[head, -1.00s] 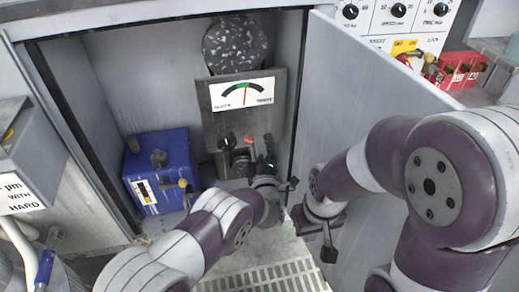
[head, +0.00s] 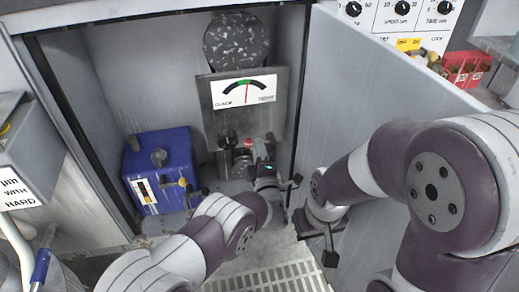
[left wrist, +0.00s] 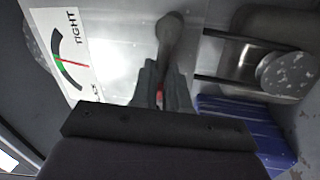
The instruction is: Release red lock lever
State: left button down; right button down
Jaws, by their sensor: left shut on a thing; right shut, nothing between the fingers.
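A grey panel (head: 216,128) with a white dial plate stands inside the open cabinet. A small red tip (head: 249,142) shows low in front of it, beside my left gripper (head: 264,160). In the left wrist view my left gripper (left wrist: 163,88) is shut on a narrow part, and a bit of red (left wrist: 160,97), seemingly the red lock lever, shows between its fingers. A dark rounded lever (left wrist: 170,38) rises just beyond the fingertips. Most of the red part is hidden by the fingers. My right gripper (head: 330,255) is shut and empty, low by the open door, apart from the panel.
A blue box (head: 172,160) with a yellow-knobbed valve stands left of the panel; its blue side also shows in the left wrist view (left wrist: 240,115). The open cabinet door (head: 390,90) bounds the right. A red rack (head: 467,69) sits behind it. A slotted grate (head: 268,278) lies below.

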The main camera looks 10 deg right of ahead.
pick_arm(q)
jog(key=c, duration=1.2)
grip_release()
jog(key=shift+w+a+y, duration=0.1)
jog(key=shift+a+y, duration=0.3)
jog(key=shift+a, duration=0.1)
jog(key=o, duration=0.3)
jog(key=shift+a, duration=0.15)
jog(key=shift+o, duration=0.2)
jog(key=s+f+p, duration=0.2)
jog(key=s+p, duration=0.3)
jog(key=s, duration=0.7)
jog(key=shift+s+f, duration=0.2)
jog(key=shift+s, duration=0.1)
